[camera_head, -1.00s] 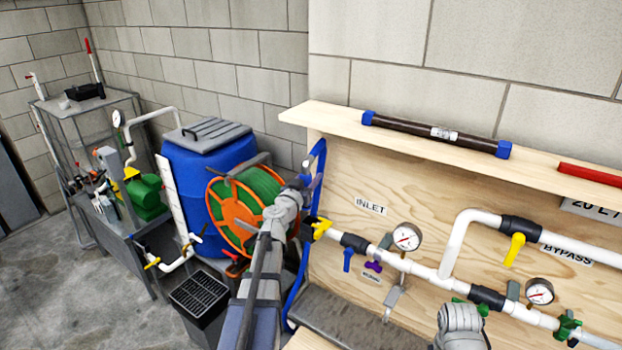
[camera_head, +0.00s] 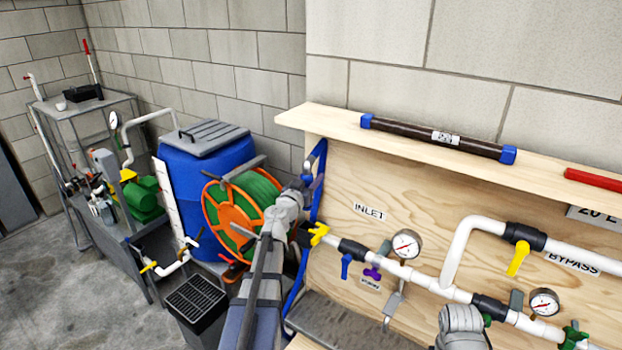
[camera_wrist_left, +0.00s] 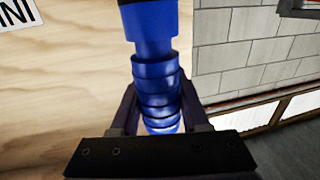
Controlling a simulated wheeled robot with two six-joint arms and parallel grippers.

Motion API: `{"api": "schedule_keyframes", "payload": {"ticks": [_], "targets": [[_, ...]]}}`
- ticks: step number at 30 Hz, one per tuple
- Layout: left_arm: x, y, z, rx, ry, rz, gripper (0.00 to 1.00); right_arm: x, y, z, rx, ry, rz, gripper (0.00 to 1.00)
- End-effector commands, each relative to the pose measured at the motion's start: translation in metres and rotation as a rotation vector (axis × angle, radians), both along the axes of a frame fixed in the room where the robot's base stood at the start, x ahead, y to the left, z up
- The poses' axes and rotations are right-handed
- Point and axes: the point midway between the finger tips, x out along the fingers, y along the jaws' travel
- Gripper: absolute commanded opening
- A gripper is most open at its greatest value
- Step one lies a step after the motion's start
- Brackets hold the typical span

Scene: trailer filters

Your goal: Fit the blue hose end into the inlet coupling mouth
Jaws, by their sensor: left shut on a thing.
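My left gripper (camera_wrist_left: 158,105) is shut around the ribbed blue hose end (camera_wrist_left: 155,78) in the left wrist view, with one dark finger on each side. The smooth front of the hose end points to a dark ring (camera_wrist_left: 140,2), cut off by the top edge. I cannot tell whether the two are joined. In the head view my left gripper (camera_head: 303,232) is small and dark at the left end of the inlet pipe, by the yellow valve handle (camera_head: 319,234). The coupling mouth and hose end are hidden there by my arm. My right gripper is not seen.
The wooden panel (camera_head: 420,185) carries white pipes, gauges, valves and an INLET label (camera_head: 369,211). A shelf (camera_head: 340,122) with a dark capped tube overhangs it. A hose reel (camera_head: 240,212) and blue barrel (camera_head: 205,160) stand left. Blue hose (camera_head: 318,165) hangs at the panel's edge.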

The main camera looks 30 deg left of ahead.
Motion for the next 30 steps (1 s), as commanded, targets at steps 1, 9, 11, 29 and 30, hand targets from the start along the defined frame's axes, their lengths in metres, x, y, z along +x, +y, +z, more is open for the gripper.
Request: {"api": "schedule_keyframes", "payload": {"ticks": [1, 9, 11, 29, 30], "targets": [[0.0, 0.0, -0.007, 0.0, 0.0, 0.0, 0.0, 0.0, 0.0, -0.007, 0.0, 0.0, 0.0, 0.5], [0.0, 0.0, -0.032, 0.0, 0.0, 0.0, 0.0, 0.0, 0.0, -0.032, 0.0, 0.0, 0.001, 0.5], [0.0, 0.0, -0.037, 0.0, 0.0, 0.0, 0.0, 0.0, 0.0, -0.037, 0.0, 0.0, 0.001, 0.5], [0.0, 0.0, -0.049, 0.0, 0.0, 0.0, 0.0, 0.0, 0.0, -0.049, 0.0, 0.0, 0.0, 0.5], [0.0, 0.0, -0.049, 0.0, 0.0, 0.0, 0.0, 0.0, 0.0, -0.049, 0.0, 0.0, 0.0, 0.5]]}}
